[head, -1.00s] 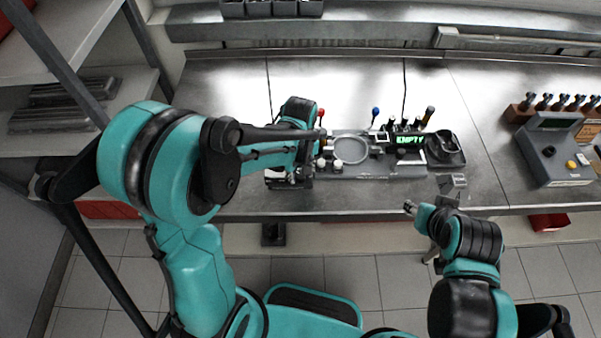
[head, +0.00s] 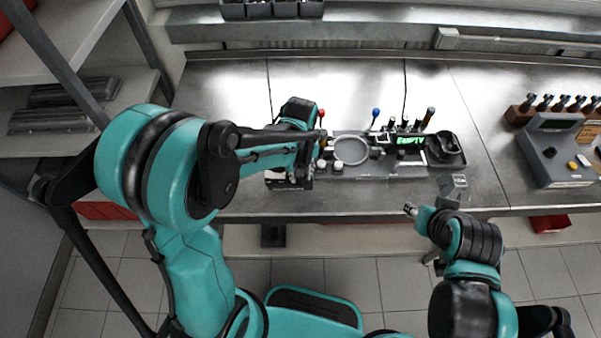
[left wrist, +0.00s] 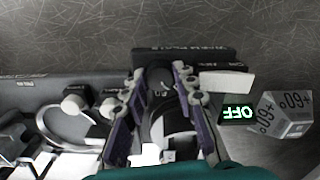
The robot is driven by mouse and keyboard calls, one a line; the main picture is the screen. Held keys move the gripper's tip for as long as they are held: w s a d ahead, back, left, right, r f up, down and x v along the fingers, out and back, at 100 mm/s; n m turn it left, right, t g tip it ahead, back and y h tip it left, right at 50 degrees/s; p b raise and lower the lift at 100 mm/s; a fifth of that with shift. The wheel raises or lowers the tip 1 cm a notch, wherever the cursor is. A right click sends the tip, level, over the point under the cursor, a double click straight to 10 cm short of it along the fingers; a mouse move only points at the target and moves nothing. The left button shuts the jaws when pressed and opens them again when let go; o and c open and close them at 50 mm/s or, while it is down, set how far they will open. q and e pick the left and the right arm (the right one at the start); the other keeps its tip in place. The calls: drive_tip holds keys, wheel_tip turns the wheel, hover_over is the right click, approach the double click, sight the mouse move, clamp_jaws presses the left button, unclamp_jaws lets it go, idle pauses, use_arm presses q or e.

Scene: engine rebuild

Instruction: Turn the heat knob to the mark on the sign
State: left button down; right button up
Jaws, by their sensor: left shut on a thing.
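In the left wrist view, the fingers of my left gripper (left wrist: 165,105) are closed on a dark round knob (left wrist: 160,78), one finger on each side. The fingers hide part of the knob, and I cannot read its pointer. A pale block sign (left wrist: 285,118) with a plus sign and digits stands to the right of the gripper. A small display (left wrist: 237,113) beside it glows green with OFF, upside down in this view. In the head view, my left gripper (head: 294,175) is at the left end of the bench equipment, largely hidden by its arm. My right gripper (head: 412,209) is at the bench's front edge; its fingers are unclear.
A grey ring (head: 351,150) and a green EMPTY display (head: 410,141) lie right of the left gripper. A red-topped lever (head: 321,113) and a blue-topped lever (head: 375,112) stand close by. A grey control box (head: 552,155) sits farther right. The bench behind is clear.

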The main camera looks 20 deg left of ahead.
use_arm(q)
drive_tip(key=m, duration=0.3)
drive_tip(key=shift+m+b, duration=0.35)
drive_tip(key=shift+m, duration=1.85)
drive_tip(key=c, duration=1.5)
unclamp_jaws()
wheel_tip(320, 180, up, 12)
drive_tip(key=shift+r, duration=0.1)
